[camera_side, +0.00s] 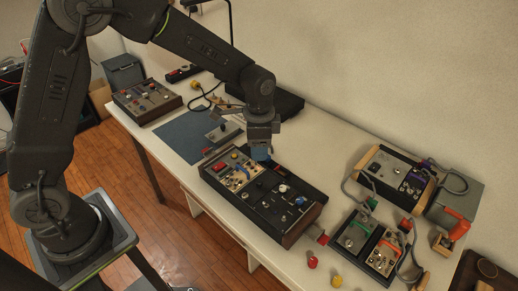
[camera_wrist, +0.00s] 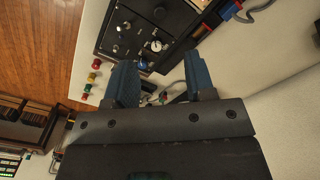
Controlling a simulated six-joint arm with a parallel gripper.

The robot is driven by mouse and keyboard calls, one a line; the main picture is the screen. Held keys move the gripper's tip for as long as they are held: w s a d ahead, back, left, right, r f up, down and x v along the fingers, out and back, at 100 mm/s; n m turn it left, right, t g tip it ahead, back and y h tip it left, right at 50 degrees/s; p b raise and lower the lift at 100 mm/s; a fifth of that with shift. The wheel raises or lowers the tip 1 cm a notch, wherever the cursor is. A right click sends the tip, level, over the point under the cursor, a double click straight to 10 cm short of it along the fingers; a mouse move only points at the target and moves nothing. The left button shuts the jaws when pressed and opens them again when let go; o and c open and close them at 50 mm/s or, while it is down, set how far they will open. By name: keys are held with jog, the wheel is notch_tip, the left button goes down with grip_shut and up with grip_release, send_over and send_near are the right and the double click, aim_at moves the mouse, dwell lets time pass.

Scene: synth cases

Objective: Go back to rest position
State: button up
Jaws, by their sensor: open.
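My gripper (camera_side: 261,152) is above the back edge of a black control panel box (camera_side: 290,209) with wooden sides in the side view. The box carries knobs, switches and a red part on its top. In the wrist view, the two blue fingers of my gripper (camera_wrist: 160,82) stand wide apart with nothing held between them. Part of the same kind of panel with knobs shows beyond the fingers in the wrist view (camera_wrist: 123,48). Whether the fingertips touch the box cannot be told from the side view.
The white table (camera_side: 262,229) holds several other devices. A wooden-sided panel (camera_side: 146,101) stands at the far left, a blue-grey mat (camera_side: 184,138) near the middle, and a box with cables (camera_side: 394,175) at the right. Red and yellow knobs (camera_side: 312,262) lie near the front edge.

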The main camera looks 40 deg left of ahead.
jog(key=s+a+r+n+t, duration=0.2)
jog(key=s+r, duration=0.3)
jog(key=r, duration=0.2)
jog(key=s+a+r+n+t, duration=0.1)
jog(key=s+a+r+n, duration=0.15)
jog(key=s+r, duration=0.35)
jog(key=s+a+r+n+t, duration=0.1)
jog(key=s+r+n, duration=0.1)
jog(key=s, duration=0.3)
jog(key=s+a+r+n+t, duration=0.1)
jog(key=s+n, duration=0.1)
jog(key=s, duration=0.4)
jog(key=shift+a+r+t, duration=0.15)
jog(key=shift+r+t, duration=0.15)
jog(key=shift+r, duration=0.1)
